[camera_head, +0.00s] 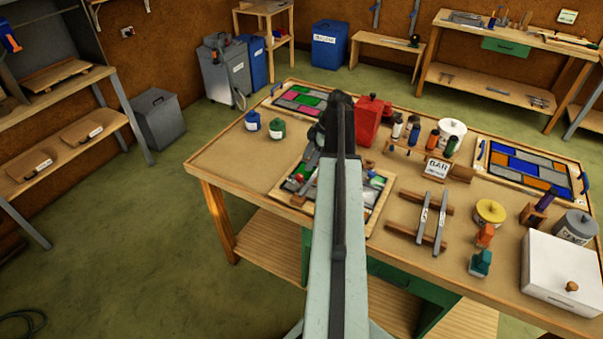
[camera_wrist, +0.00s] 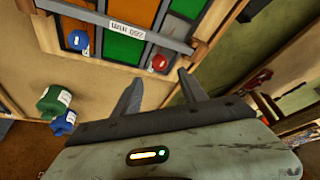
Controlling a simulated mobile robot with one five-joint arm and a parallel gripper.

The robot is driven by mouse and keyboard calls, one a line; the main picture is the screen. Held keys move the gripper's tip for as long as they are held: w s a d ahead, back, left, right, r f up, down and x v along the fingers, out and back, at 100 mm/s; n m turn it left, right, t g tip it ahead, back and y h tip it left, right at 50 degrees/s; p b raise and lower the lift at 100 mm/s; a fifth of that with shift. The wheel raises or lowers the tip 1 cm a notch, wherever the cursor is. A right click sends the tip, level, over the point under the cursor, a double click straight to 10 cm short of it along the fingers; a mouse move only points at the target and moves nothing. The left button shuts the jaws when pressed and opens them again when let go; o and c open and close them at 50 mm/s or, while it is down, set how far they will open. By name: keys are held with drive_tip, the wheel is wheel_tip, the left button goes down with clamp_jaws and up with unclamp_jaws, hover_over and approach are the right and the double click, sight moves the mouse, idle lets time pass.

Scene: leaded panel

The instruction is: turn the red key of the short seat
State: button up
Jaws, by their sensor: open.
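A red key (camera_wrist: 160,62) shows in the wrist view at the right end of a grey bar (camera_wrist: 105,26) with a white label. A blue key (camera_wrist: 78,40) sits farther left, beside the same bar. The bar crosses a panel of orange and green panes (camera_wrist: 143,13) in a wooden frame. My gripper (camera_wrist: 161,74) is open, its two fingers apart and empty. The red key lies just beyond the fingertips, roughly between them in the picture; I cannot tell the gap in depth. In the head view my arm hides much of the panel in its wooden frame (camera_head: 374,215).
A green jar (camera_wrist: 55,100) and a blue jar (camera_wrist: 65,124) stand left of my gripper in the wrist view. In the head view a red can (camera_head: 368,125) stands behind the panel, and a rack with metal bars (camera_head: 421,222) lies to its right.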

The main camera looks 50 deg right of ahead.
sight(300, 175)
drive_tip(key=b+x, duration=0.7)
drive_tip(key=x, duration=0.1)
drive_tip(key=shift+r, duration=0.1)
clamp_jaws()
